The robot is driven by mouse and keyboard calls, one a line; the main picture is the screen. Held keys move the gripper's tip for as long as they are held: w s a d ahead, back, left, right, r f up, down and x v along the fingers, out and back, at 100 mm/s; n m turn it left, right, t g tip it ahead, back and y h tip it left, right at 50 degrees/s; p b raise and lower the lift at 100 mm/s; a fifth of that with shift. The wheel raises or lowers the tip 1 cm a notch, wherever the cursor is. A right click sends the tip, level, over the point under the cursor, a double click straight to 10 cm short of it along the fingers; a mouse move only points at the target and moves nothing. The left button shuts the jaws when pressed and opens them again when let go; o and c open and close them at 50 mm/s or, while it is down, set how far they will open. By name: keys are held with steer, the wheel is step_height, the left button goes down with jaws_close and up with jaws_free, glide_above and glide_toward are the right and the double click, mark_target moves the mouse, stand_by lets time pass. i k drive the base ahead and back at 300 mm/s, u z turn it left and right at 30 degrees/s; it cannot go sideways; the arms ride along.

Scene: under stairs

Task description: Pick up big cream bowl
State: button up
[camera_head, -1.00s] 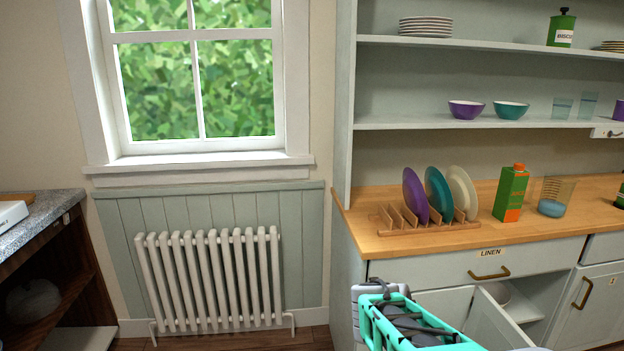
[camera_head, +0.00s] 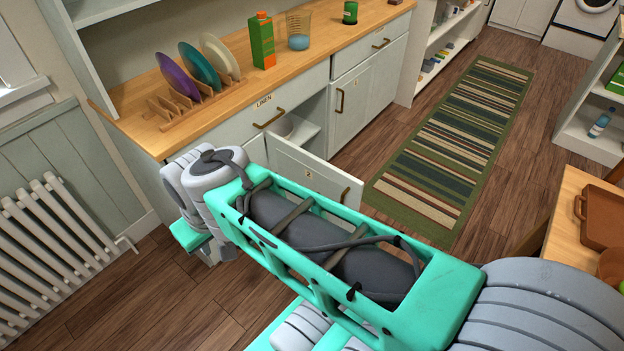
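My teal and grey arm crosses the lower middle of the view, in front of the cupboard. Its far joint is left of the open door. My gripper itself cannot be made out in this view.
The wooden counter (camera_head: 215,105) holds a plate rack (camera_head: 185,108) with plates, a green carton (camera_head: 262,40) and a glass (camera_head: 298,28). A radiator (camera_head: 50,250) stands at the left. A striped rug (camera_head: 450,150) covers open floor. A wooden table (camera_head: 565,215) is at the right.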

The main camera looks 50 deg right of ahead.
mark_target(283, 127)
steer(key=z, duration=1.45)
